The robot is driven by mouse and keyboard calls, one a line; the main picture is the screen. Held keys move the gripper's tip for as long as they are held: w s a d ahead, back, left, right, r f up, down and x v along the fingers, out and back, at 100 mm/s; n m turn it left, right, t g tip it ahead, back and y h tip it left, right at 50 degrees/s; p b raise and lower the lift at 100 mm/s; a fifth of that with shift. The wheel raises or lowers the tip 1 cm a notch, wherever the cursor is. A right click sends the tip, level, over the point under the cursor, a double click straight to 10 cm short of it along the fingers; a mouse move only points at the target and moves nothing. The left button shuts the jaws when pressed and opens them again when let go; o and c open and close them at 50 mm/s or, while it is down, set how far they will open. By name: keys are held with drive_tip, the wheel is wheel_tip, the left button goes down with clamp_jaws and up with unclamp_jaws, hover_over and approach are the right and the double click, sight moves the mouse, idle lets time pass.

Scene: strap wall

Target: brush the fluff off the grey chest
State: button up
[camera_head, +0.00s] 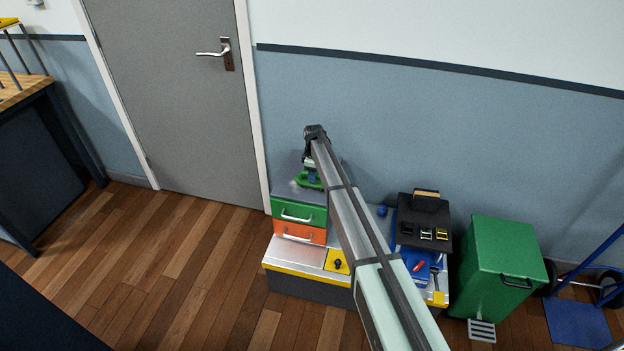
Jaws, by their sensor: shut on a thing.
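The grey chest (286,189) has a grey top, a green drawer and an orange drawer, each with a pale handle. It stands on a low, wide bench by the wall. My gripper (311,168) points down over the chest's top. It is shut on a green brush-like thing (308,181), which is on or just above the top; I cannot tell whether they touch. My arm hides the right part of the chest. I cannot make out any fluff on the visible part of the top.
The bench (299,253) has a yellow front edge and a yellow plate with a black knob (338,264). A black organiser (424,217) and a blue tray (409,257) are right of my arm. A green bin (499,262) stands further right. The floor left of the bench is clear.

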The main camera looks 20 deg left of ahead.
drive_tip(key=shift+w+a, duration=0.1)
drive_tip(key=shift+w, duration=3.4)
drive_tip(key=shift+s+a, duration=0.1)
drive_tip(key=shift+a, duration=1.1)
drive_tip(key=shift+s+d, duration=0.1)
drive_tip(key=shift+s, duration=6.1)
drive_tip(key=shift+w+a, duration=0.2)
drive_tip(key=shift+a, duration=1.05)
drive_tip(key=shift+w+a, duration=0.15)
drive_tip(key=shift+w, duration=5.75)
drive_tip(key=shift+w+a, duration=0.1)
drive_tip(key=shift+a, duration=1.15)
drive_tip(key=shift+s+d, duration=0.15)
drive_tip(key=shift+s, duration=6.1)
wheel_tip(320, 180, up, 8)
drive_tip(key=shift+w, duration=0.2)
drive_tip(key=shift+r, duration=0.1)
